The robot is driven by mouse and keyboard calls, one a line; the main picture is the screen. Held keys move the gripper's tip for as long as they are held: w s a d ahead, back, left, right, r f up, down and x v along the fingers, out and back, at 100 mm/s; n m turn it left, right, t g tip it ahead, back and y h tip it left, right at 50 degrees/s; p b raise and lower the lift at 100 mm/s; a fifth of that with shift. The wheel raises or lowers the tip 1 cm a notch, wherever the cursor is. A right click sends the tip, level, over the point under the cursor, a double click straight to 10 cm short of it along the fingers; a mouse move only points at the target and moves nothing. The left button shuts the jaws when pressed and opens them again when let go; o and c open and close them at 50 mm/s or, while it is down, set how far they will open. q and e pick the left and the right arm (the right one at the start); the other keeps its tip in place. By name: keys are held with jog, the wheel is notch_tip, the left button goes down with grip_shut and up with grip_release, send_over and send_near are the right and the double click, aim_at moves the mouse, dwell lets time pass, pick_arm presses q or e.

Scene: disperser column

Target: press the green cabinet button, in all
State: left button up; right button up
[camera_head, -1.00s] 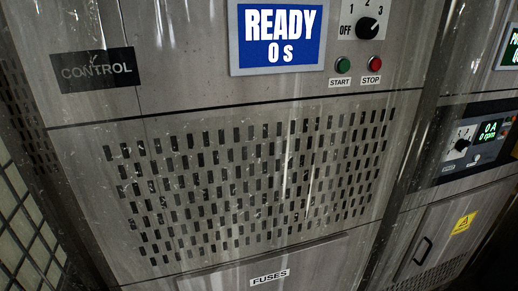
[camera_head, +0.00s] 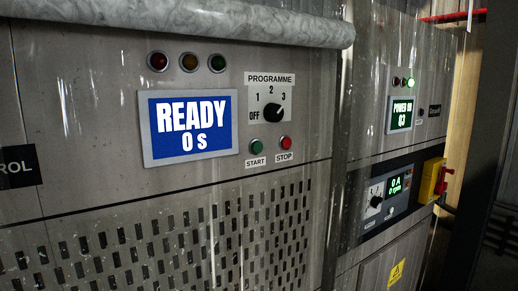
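The green START button (camera_head: 256,146) is on the front of the metal control cabinet (camera_head: 80,100), above its START label. The red STOP button (camera_head: 286,142) is just to its right. The blue display (camera_head: 190,128) to the left reads READY 0 s. The programme knob (camera_head: 273,112) sits above the buttons, with marks OFF, 1, 2 and 3. Neither of my grippers shows in the head view, and nothing covers the green button.
Red, amber and green lamps (camera_head: 189,62) sit above the display, under a thick grey pipe (camera_head: 200,22). A second cabinet (camera_head: 375,150) on the right has a POWER ON display (camera_head: 401,113) and a yellow-red switch (camera_head: 434,180). A perforated panel (camera_head: 170,245) is below.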

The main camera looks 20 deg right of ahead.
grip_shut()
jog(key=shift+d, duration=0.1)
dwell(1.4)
